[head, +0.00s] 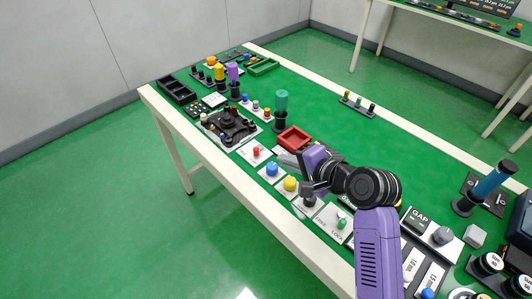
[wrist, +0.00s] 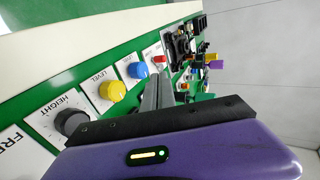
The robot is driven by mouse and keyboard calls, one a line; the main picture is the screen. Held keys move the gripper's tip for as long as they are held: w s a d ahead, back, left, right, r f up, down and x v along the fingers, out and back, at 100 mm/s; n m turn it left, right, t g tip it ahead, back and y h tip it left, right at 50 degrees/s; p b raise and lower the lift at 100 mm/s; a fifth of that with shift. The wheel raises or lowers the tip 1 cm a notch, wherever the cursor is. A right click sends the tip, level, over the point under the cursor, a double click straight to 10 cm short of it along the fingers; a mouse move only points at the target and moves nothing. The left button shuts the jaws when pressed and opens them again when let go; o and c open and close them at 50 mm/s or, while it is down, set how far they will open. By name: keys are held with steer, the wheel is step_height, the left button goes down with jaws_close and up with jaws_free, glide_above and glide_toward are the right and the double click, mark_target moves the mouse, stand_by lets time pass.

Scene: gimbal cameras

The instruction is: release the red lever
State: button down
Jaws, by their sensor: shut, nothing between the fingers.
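The red lever (head: 256,151) is a small red piece on a white plate near the front edge of the green table. In the wrist view the red lever (wrist: 159,59) shows just beyond my fingertips. My gripper (head: 280,157) is shut and empty, to the right of the lever in the head view. In the wrist view my gripper (wrist: 158,74) shows its grey fingers together, pointing toward the lever's plate. The head view shows a small gap between fingertips and lever. The lever's lower part is too small to make out.
A red tray (head: 294,139) lies behind my fingers. A black gimbal device (head: 231,126) stands left of the lever. The table's middle is mostly clear.

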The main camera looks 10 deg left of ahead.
mark_target(257, 152)
steer(key=shift+a, duration=0.1)
steer(key=b+x, duration=0.1)
steer(key=x, duration=0.9)
steer(key=shift+s+a+r+p, duration=0.1)
steer(key=shift+s+r+p, duration=0.1)
steer(key=shift+p, duration=0.5)
